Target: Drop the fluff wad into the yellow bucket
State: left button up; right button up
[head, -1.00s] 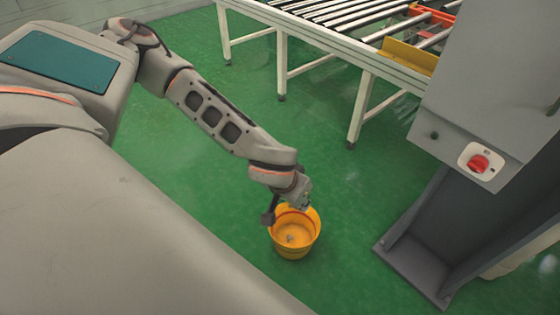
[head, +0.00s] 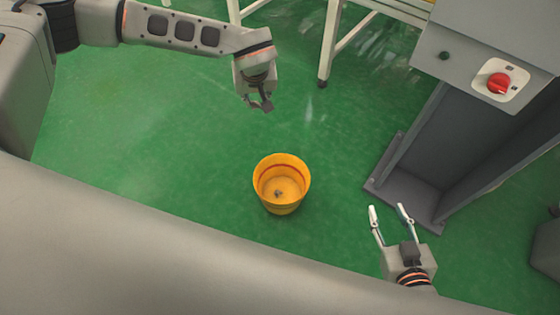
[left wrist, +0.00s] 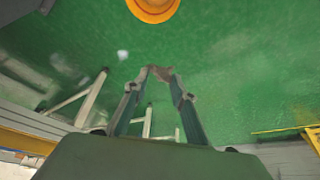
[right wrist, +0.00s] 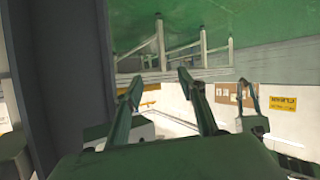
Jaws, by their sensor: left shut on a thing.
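The yellow bucket (head: 282,207) stands upright on the green floor in the middle of the head view. A small grey bit (head: 278,193) lies on its bottom; I cannot tell what it is. My left gripper (head: 263,105) is beyond the bucket and clear of its rim. It is shut on a small grey-brown fluff wad (left wrist: 160,73), which shows between the fingertips in the left wrist view. The bucket (left wrist: 153,17) is at the top edge of that view. My right gripper (head: 389,210) is open and empty, to the right of the bucket.
A grey machine column (head: 440,130) with a red knob (head: 498,83) stands at the right. White legs of a roller table (head: 330,45) are at the top. The green floor around the bucket is clear.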

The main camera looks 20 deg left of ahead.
pick_arm(q)
jog(key=w+d+f+n+g+y+b, duration=0.1)
jog(key=w+f+n+b, duration=0.25)
jog(key=f, duration=0.55)
jog(key=w+d+f+n+g+y+b, duration=0.1)
jog(key=w+d+f+n+b, duration=0.1)
jog(key=w+f+b, duration=0.45)
jog(key=s+d+f+n+g+b, duration=0.1)
jog(key=f+n+b, duration=0.2)
jog(key=f, duration=1.2)
jog(key=s+d+f+n+b, duration=0.1)
jog(key=f+n+b, duration=0.3)
jog(key=f, duration=1.1)
jog(key=s+b, duration=0.1)
jog(key=b, duration=0.2)
jog(key=shift+s+f+g, duration=0.15)
jog(key=shift+f+g, duration=0.1)
jog(key=shift+g, duration=0.15)
pick_arm(e)
jog(key=s+a+f+m+y, duration=0.1)
jog(key=a+f+m, duration=0.1)
jog(key=f, duration=0.4)
jog(key=s+a+f+m+y, duration=0.1)
jog(key=s+a+f+m, duration=0.1)
jog(key=a+f, duration=0.3)
jog(key=shift+s+a+f+m, duration=0.3)
jog(key=shift+f+m, duration=0.15)
jog(key=shift+m, duration=0.05)
